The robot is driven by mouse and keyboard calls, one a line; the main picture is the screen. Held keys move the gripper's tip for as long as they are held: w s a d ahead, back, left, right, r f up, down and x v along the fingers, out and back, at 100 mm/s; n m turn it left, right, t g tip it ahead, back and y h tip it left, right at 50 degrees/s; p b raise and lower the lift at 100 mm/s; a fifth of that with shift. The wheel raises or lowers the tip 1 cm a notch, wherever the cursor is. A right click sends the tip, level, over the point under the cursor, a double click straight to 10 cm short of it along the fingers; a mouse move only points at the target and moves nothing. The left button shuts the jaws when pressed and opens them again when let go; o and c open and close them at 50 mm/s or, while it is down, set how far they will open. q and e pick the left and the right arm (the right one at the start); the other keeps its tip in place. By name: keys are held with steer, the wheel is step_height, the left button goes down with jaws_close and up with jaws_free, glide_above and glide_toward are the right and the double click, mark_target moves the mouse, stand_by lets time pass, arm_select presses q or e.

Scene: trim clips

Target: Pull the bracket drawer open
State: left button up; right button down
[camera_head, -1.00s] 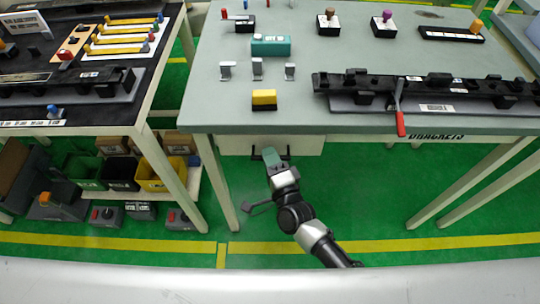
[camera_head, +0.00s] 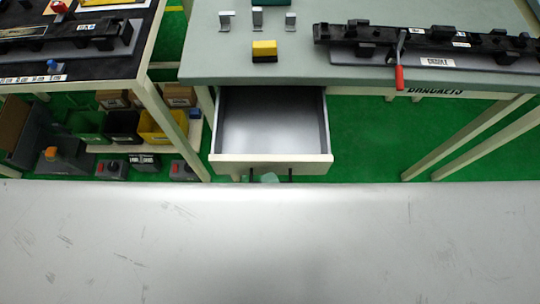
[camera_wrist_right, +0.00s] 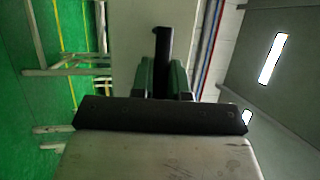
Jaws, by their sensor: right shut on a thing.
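The bracket drawer (camera_head: 322,166) stands out from under the grey-green table in the head view, and its pale interior looks empty. Its dark handle (camera_head: 291,174) is on the front panel, and it also shows in the right wrist view (camera_wrist_right: 161,42). My right gripper (camera_head: 266,178) is mostly hidden behind a pale surface in the head view; only a bit of green shows at the handle. In the right wrist view its green fingers (camera_wrist_right: 162,80) are shut on the handle, one on either side. My left gripper is in neither view.
The grey-green table (camera_head: 215,65) bears a yellow-and-black block (camera_head: 264,51), metal clips (camera_head: 257,19) and a long black trim part (camera_head: 430,38) with a red-handled lever (camera_head: 400,77). A black-topped table and bins (camera_head: 124,126) stand at left. Green floor is clear right of the drawer.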

steer(key=shift+s, duration=0.55)
steer(key=c, duration=1.1)
jaws_free()
steer(key=b+v, duration=0.2)
steer(key=v, duration=0.8)
steer(key=shift+s+d+f, duration=0.15)
steer(key=shift+s+d, duration=0.05)
steer(key=shift+s, duration=0.15)
